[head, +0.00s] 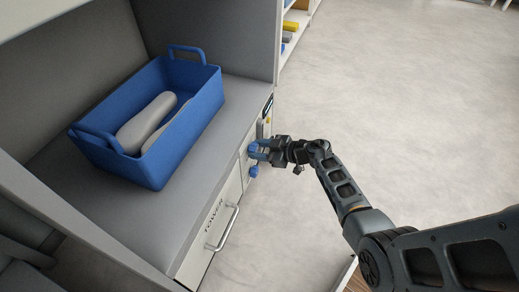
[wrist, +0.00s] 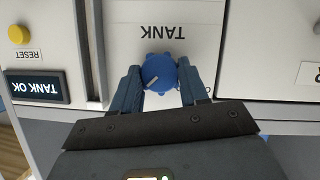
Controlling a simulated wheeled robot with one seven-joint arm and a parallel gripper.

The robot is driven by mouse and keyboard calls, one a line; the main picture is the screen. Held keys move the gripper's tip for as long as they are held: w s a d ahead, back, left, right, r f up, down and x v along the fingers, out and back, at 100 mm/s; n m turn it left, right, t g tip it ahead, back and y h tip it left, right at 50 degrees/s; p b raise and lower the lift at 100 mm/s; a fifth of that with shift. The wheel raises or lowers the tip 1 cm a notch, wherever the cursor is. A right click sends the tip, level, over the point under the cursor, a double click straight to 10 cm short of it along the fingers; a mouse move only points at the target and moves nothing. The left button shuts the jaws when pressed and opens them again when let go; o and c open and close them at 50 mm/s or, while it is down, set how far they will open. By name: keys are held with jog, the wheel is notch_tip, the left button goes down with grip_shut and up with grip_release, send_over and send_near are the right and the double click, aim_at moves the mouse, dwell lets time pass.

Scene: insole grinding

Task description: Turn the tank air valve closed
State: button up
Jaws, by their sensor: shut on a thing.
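The tank air valve is a round blue knob (wrist: 158,72) on a white panel, below the upside-down TANK label in the wrist view. A pale pointer mark on it slants. My gripper (wrist: 160,84) has one finger on each side of the knob and is shut on it. In the head view my gripper (head: 262,150) reaches the front of the cabinet from the right, and its fingers hide most of the knob there. A second blue knob (head: 253,172) sits just below it.
A TANK OK display (wrist: 37,87) and a yellow RESET button (wrist: 19,35) are on the panel at left in the wrist view. A blue basket (head: 188,128) with grey insole-shaped pieces stands on the cabinet top. A TOWER drawer with a handle (head: 226,228) is nearby. Open floor lies at right.

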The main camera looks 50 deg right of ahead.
jog(key=shift+p, duration=0.3)
jog(key=shift+a+n+t+h+p, duration=0.15)
jog(key=shift+n+t+h+p, duration=0.15)
jog(key=shift+n+h+p, duration=0.6)
jog(key=n, duration=0.1)
jog(key=n+t+h+b, duration=0.1)
jog(key=n, duration=0.2)
jog(key=shift+s+a+f+t+h+b, duration=0.1)
jog(key=shift+f+t+h+b, duration=0.2)
jog(key=shift+b, duration=0.1)
jog(key=n+t, duration=0.1)
jog(key=n, duration=0.2)
jog(key=shift+n+t+h+b, duration=0.3)
jog(key=shift+n+h, duration=0.1)
jog(key=shift+f+n+t, duration=0.2)
jog(key=shift+n+t, duration=0.7)
jog(key=shift+n, duration=1.2)
jog(key=o, duration=1.1)
jog(key=shift+c, duration=0.2)
